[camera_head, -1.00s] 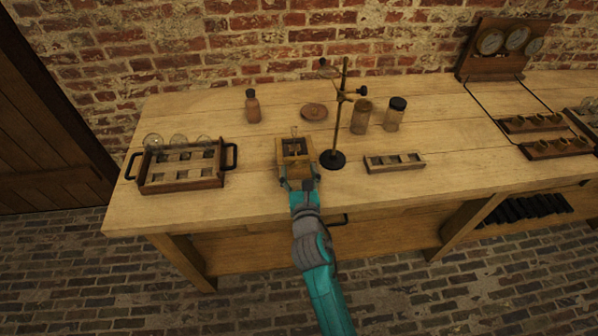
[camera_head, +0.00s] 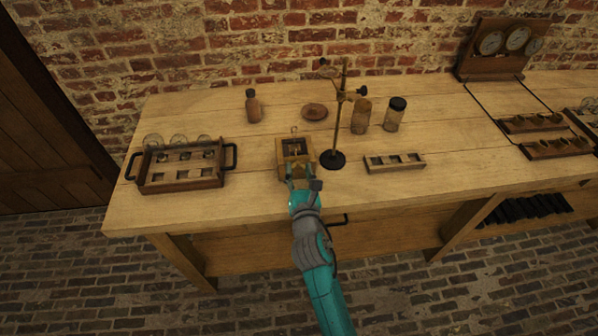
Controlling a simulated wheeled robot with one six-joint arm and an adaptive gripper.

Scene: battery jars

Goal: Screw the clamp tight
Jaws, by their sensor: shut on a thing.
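My gripper (camera_head: 298,174) is at the front side of the frame, low over the bench. It is shut on a small part there, apparently the clamp's screw, which the fingers mostly hide. The screw's exact shape is too small to tell.
A metal stand (camera_head: 343,115) with a dark round base rises close right of the frame. A tray with glass jars (camera_head: 180,180) is at left, a slotted wooden block (camera_head: 394,162) at right. A bottle (camera_head: 253,106), round lid (camera_head: 314,112) and two jars (camera_head: 360,117) stand behind.

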